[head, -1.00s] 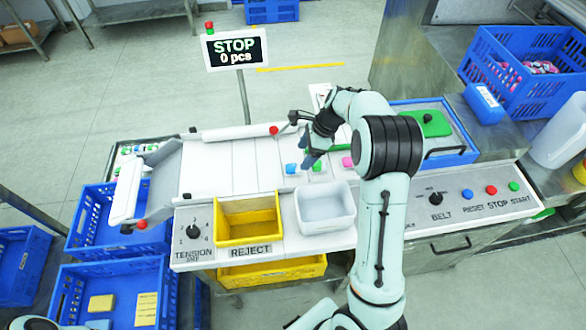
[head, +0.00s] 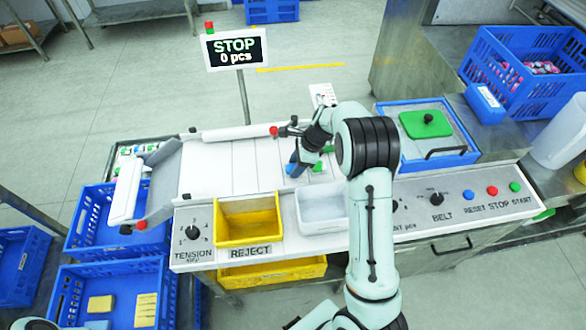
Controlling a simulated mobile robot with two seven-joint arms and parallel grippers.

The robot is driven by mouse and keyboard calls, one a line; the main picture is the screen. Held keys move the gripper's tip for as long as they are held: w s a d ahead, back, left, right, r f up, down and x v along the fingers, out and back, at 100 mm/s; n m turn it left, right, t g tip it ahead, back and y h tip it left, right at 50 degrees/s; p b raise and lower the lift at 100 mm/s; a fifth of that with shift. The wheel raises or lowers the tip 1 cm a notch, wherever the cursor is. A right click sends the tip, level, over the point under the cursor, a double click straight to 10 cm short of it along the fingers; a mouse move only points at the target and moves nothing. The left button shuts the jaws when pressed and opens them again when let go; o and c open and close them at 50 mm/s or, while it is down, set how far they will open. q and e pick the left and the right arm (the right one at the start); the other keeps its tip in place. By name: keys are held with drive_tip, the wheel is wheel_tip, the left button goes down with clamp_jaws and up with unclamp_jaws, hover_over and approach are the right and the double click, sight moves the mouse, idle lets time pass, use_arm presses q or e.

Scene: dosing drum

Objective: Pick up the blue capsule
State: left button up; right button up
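The blue capsule (head: 290,170) lies on the white belt surface (head: 222,172), behind the white bin. My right gripper (head: 297,164) reaches down over the belt, with its fingertips right at the blue capsule and partly covering it. I cannot tell whether the fingers are open or shut on it. A green capsule (head: 318,167) lies just right of the fingers. My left gripper is out of view.
In front are a yellow reject bin (head: 246,237) and a white bin (head: 309,222), partly behind my arm. A blue tray (head: 464,158) with a green lid (head: 424,124) stands right. The STOP display (head: 234,49) stands behind the belt.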

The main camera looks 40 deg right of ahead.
drive_tip(key=shift+c, duration=0.7)
drive_tip(key=shift+r, duration=0.1)
